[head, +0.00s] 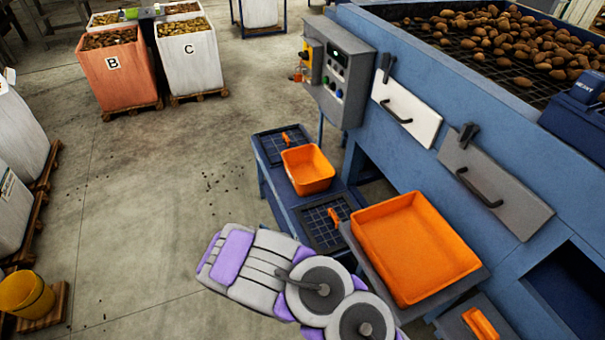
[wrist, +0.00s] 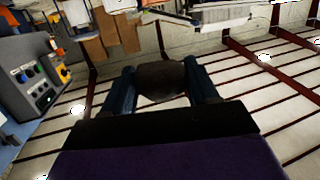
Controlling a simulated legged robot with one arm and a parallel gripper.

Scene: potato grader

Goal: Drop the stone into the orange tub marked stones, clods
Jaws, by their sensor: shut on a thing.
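My gripper (wrist: 161,84) is shut on a dark brown lump, the stone (wrist: 160,76), which sits between its two fingers in the wrist view. In the head view my purple and grey arm reaches toward the left over the floor, and the jaws and stone cannot be made out there. A small orange tub (head: 308,170) stands on a blue stand, beyond my arm. A larger orange tub (head: 413,247) stands right of my arm, beside the blue machine. Both look empty. I can read no stones, clods mark on either.
The blue grader (head: 400,160) fills the right, with potatoes (head: 520,40) on its mesh top. A control box (head: 340,75) hangs at its corner. Crates B (head: 112,75) and C (head: 188,62) stand far left. A yellow bucket (head: 25,293) is at lower left. The middle floor is clear.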

